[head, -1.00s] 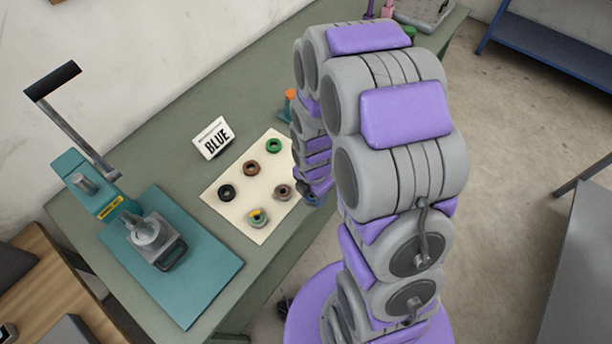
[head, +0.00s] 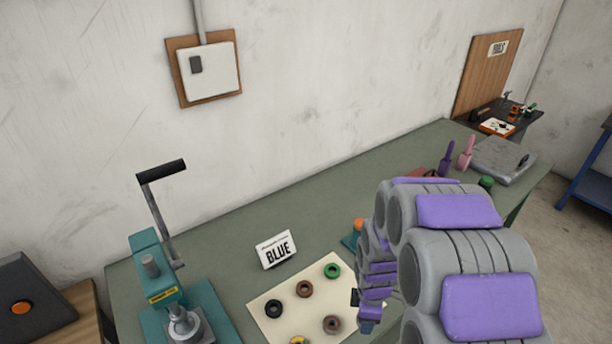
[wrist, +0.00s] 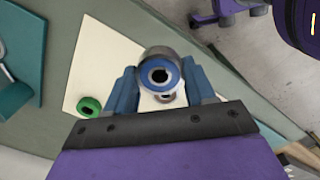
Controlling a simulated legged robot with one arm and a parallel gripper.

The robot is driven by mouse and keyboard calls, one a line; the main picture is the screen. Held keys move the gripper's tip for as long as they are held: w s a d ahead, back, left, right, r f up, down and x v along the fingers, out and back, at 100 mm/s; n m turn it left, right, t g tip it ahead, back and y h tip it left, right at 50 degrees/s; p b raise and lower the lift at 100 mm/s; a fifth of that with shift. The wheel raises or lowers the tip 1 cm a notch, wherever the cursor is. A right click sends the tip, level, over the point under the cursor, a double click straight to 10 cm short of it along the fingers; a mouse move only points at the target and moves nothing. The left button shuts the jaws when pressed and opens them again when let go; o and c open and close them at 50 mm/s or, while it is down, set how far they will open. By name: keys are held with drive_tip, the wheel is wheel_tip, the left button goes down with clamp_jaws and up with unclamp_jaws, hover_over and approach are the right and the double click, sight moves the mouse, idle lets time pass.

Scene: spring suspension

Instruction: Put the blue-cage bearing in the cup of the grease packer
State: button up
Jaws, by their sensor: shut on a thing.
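My gripper (wrist: 160,78) is shut on the blue-cage bearing (wrist: 160,55), a grey ring with a blue inner ring and a dark bore, held between its two blue fingers. In the head view my gripper (head: 369,313) is at the right edge of the cream sheet, partly hidden by my arm, and the held bearing cannot be made out. The teal grease packer (head: 150,262), with a raised black-handled lever, stands to the left. Its cup (head: 184,324) is low in the head view, partly cut off by the frame edge.
The cream sheet (head: 262,297) holds a black bearing (head: 265,309), a brown one (head: 298,289), a green one (head: 327,271) and others. A "BLUE" sign (head: 276,250) stands behind it. An orange-topped item (head: 359,224) is near my arm. The bench between sheet and packer looks clear.

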drive_tip(key=w+a+r+m, duration=0.1)
drive_tip(key=w+r+m, duration=0.3)
drive_tip(key=w+m, duration=0.2)
drive_tip(key=w+r+m+b, duration=0.1)
drive_tip(key=w+r+m, duration=0.3)
drive_tip(key=m, duration=0.6)
drive_tip(key=shift+w+a, duration=0.35)
drive_tip(key=shift+w, duration=0.55)
